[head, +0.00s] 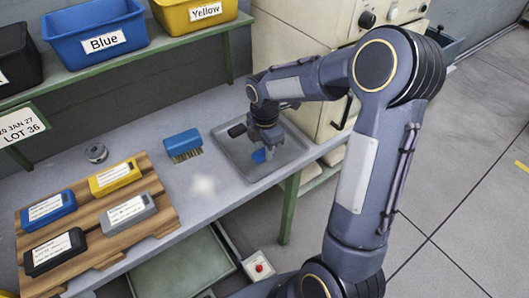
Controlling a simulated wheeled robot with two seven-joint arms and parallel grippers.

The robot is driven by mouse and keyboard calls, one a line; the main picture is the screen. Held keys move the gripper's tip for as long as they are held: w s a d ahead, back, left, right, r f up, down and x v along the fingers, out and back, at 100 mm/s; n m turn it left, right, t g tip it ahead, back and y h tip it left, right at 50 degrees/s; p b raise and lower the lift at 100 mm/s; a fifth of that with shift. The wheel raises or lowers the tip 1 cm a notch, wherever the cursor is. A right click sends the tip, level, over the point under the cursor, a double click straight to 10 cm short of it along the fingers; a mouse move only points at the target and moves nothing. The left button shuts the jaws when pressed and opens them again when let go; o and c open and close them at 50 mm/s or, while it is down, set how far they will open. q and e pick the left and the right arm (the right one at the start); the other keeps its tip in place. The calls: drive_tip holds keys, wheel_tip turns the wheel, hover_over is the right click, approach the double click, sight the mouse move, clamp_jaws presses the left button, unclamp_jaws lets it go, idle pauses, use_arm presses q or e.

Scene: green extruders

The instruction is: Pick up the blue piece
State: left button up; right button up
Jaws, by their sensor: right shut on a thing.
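A small blue piece (259,156) shows in the grey tray (233,157) on the workbench, directly under my right gripper (264,146). My right gripper points down and is shut on the blue piece; its fingertips are small and partly hidden in this view. A dark piece (237,130) lies at the tray's back left, beside the gripper. My left gripper is not in view.
A blue brush (183,144) lies left of the tray. A wooden board (158,222) holds blue, yellow, grey and black labelled cases. Blue (95,45) and yellow (196,14) bins stand on the shelf above. A beige machine (300,45) stands behind my right arm.

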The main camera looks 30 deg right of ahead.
drive_tip(key=s+a+r, duration=0.5)
drive_tip(key=s+r, duration=0.3)
drive_tip(key=s, duration=0.3)
drive_tip(key=shift+s+a+r+b, duration=0.3)
drive_tip(key=shift+s+a+b, duration=0.05)
drive_tip(key=shift+a+b, duration=0.05)
idle(0.3)
